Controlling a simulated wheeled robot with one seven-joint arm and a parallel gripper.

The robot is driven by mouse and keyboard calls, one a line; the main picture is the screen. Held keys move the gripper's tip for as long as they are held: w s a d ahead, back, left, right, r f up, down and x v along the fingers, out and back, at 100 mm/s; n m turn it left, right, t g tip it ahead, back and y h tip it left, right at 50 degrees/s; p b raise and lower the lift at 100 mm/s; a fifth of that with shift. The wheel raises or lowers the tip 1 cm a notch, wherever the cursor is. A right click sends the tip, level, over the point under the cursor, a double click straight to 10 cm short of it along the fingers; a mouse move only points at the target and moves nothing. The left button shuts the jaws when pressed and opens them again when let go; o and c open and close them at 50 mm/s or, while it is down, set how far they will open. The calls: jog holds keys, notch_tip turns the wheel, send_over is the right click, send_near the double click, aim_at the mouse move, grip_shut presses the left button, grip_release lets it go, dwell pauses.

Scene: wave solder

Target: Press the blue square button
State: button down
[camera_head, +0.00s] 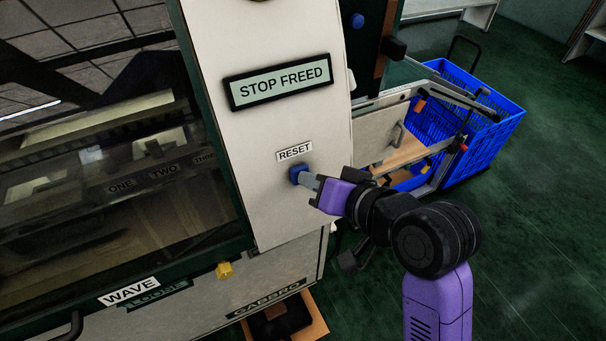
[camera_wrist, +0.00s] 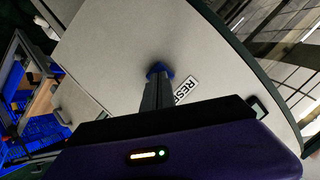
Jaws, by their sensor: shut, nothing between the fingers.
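The blue button (camera_head: 297,174) sits on the white machine panel (camera_head: 290,135), just below the RESET label (camera_head: 295,153). My gripper (camera_head: 306,181) is shut and empty, and its fingertips are at the button, seemingly touching it. In the wrist view the shut fingers (camera_wrist: 157,88) point straight at the blue button (camera_wrist: 158,69), whose lower part they hide. I cannot tell how far the button is pushed in. A display (camera_head: 279,81) above it reads STOP FREED. Another blue knob (camera_head: 358,21) is on the dark post at the upper right.
A glass-fronted machine bay (camera_head: 110,170) is at left, with a yellow knob (camera_head: 224,270) below it. A blue crate (camera_head: 495,125) stands right of the panel beside a grey frame. An open box (camera_head: 284,322) lies below the machine. Green floor (camera_head: 545,220) is clear at right.

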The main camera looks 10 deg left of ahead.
jog(key=shift+w+a+f, duration=0.1)
jog(key=shift+w+a, duration=0.05)
jog(key=shift+w, duration=0.1)
jog(key=s+d+r+p, duration=0.1)
jog(key=s+d+p, duration=0.1)
jog(key=s, duration=0.3)
jog(key=shift+d+r+p, duration=0.3)
jog(key=shift+d, duration=0.35)
